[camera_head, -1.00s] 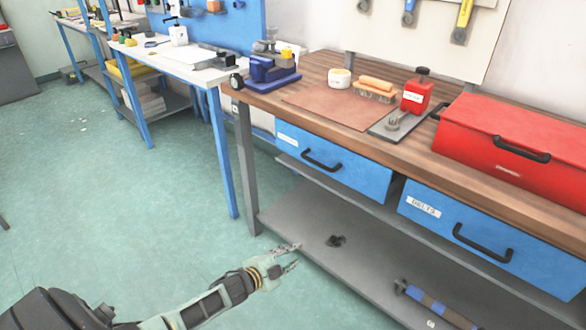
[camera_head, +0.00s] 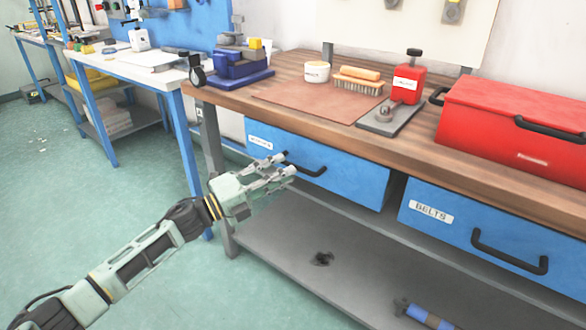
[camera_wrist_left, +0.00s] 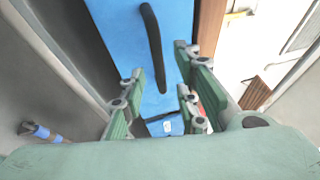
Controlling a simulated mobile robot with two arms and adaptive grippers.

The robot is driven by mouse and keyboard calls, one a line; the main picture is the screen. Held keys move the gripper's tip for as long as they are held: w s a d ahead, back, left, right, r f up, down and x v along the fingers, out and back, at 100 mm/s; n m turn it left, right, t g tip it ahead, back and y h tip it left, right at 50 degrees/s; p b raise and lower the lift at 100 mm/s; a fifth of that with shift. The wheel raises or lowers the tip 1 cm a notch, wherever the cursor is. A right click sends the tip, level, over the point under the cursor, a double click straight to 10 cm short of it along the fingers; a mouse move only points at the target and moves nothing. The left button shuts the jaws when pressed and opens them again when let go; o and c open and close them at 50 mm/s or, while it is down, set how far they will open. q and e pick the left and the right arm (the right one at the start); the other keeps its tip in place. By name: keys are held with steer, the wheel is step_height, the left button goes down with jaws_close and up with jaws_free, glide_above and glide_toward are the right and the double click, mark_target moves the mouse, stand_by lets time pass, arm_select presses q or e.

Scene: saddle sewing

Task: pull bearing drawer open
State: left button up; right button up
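Two blue drawers hang under the wooden workbench, both shut. The left drawer (camera_head: 345,178) has a black bar handle (camera_head: 312,170) and a small white label that I cannot read. The right drawer (camera_head: 500,243) is labelled BELTS. My left gripper (camera_head: 285,168) is in front of the left drawer, with its fingertips by the left end of the handle. In the left wrist view its fingers (camera_wrist_left: 160,85) are spread apart and empty, and the black handle (camera_wrist_left: 152,45) lies ahead of them on the blue front. I cannot tell whether they touch it. My right gripper is not in view.
On the bench top (camera_head: 290,75) are a leather sheet (camera_head: 310,105), a brush (camera_head: 358,82), a red bottle (camera_head: 407,85) and a red toolbox (camera_head: 510,135). A grey lower shelf (camera_head: 290,235) lies below the drawers. Open floor lies to the left.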

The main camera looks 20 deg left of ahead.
mark_target(296, 167)
arm_select(q)
steer(key=shift+x, duration=2.25)
steer(key=shift+f, duration=0.1)
jaws_close()
